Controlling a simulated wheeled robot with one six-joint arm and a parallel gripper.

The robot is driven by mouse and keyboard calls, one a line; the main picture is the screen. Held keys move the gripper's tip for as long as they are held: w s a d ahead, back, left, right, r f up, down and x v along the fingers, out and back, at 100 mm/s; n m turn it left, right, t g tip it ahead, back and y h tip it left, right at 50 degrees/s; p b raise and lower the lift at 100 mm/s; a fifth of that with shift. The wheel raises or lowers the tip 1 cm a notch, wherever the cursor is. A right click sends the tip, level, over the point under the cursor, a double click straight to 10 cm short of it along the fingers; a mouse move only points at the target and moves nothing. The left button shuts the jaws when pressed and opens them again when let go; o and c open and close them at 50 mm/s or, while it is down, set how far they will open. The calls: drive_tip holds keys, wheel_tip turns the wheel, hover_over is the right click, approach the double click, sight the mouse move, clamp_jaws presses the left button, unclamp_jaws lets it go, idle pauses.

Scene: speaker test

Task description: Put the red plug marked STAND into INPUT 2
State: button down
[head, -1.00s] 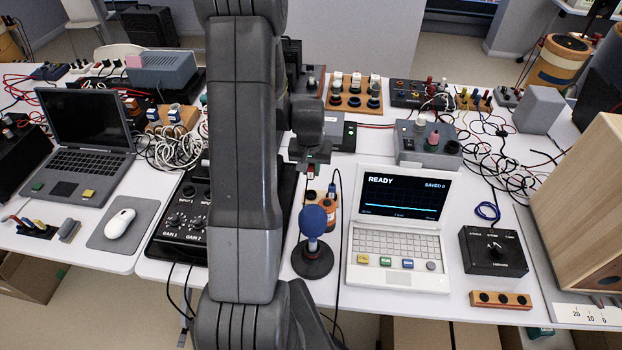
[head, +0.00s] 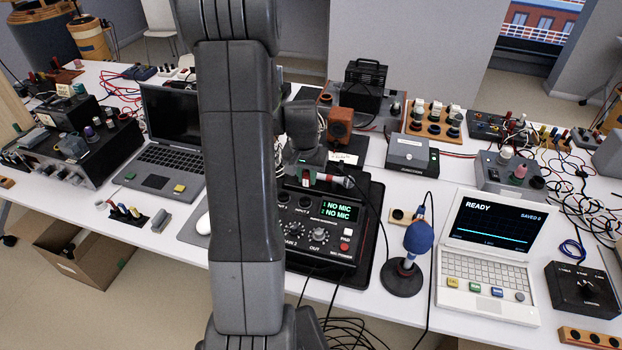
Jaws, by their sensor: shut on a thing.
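The black audio box (head: 292,251) stands on the table in front of me. Its green screen (head: 340,211) reads NO MIC twice. The INPUT 2 label is small on its front, left of the screen; its socket is hard to make out. My gripper (head: 306,179) is above the back of the box, partly behind my arm. It is shut on a small red plug (head: 325,178), seen lying roughly sideways, with a dark cable leading off to the right. The STAND marking cannot be read. The plug looks apart from the sockets.
A blue-topped microphone on a round stand (head: 403,277) is right of the box. A white laptop (head: 486,290) reads READY further right. A dark laptop (head: 160,180) is to the left. My arm hides the middle left of the table.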

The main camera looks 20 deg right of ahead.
drive_tip(key=shift+w+a, duration=0.1)
drive_tip(key=shift+a, duration=0.25)
drive_tip(key=shift+d+f+b, duration=0.1)
drive_tip(key=shift+f+b, duration=2.1)
drive_tip(key=shift+f, duration=1)
drive_tip(key=shift+f, duration=0.2)
drive_tip(key=c, duration=1.2)
unclamp_jaws()
drive_tip(key=r, duration=0.4)
drive_tip(key=s+a+r, duration=0.1)
drive_tip(key=r, duration=0.4)
drive_tip(key=r+b, duration=0.1)
drive_tip(key=r, duration=0.3)
drive_tip(key=shift+s+a+r, duration=0.15)
drive_tip(key=shift+s+r, duration=0.2)
